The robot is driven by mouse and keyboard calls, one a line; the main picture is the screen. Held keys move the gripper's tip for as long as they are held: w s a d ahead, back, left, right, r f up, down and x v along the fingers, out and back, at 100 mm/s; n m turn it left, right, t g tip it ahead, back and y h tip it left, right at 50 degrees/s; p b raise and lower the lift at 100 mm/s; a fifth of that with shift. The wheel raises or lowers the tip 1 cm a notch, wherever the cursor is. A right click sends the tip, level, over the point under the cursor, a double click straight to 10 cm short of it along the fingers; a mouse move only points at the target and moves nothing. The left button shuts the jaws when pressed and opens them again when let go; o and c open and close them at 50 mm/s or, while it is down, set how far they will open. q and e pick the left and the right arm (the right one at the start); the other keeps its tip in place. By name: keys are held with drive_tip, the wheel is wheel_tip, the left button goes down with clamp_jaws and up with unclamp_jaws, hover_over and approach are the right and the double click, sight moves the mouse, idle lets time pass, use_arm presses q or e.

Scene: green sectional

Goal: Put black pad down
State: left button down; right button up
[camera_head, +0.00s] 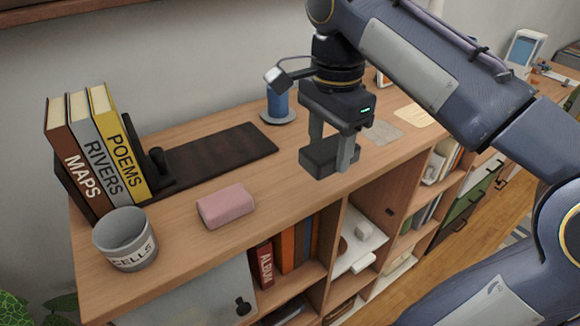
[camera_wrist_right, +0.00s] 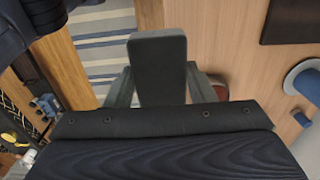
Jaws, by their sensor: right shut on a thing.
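The black pad (camera_head: 320,157) is a small dark block. My right gripper (camera_head: 332,150) is shut on it, one finger on each side, and holds it near the front edge of the wooden shelf top (camera_head: 245,187). In the right wrist view, the pad (camera_wrist_right: 158,65) sits between the two fingers and overlaps the shelf's front edge, with striped rug beyond. The pad looks raised above the shelf top, but the exact gap is hard to tell. My left gripper is not in view.
A dark mat (camera_head: 226,152) lies behind a pink block (camera_head: 226,206). A grey cup (camera_head: 125,240) and upright books (camera_head: 95,150) stand at left. A blue cylinder on a saucer (camera_head: 277,103) stands behind the gripper. Bare wood lies between the pink block and the pad.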

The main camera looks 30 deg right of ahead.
drive_tip(key=w+a+f, duration=0.1)
drive_tip(key=w+f, duration=0.1)
drive_tip(key=w, duration=0.2)
drive_tip(key=p, duration=0.1)
hover_over(290, 182)
drive_tip(key=f, duration=0.5)
drive_tip(key=shift+s+d, duration=0.1)
drive_tip(key=shift+s, duration=0.1)
drive_tip(key=f+p, duration=0.1)
drive_tip(key=f, duration=0.2)
drive_tip(key=shift+w+f, duration=0.1)
drive_tip(key=shift+w, duration=0.1)
drive_tip(key=o, duration=0.9)
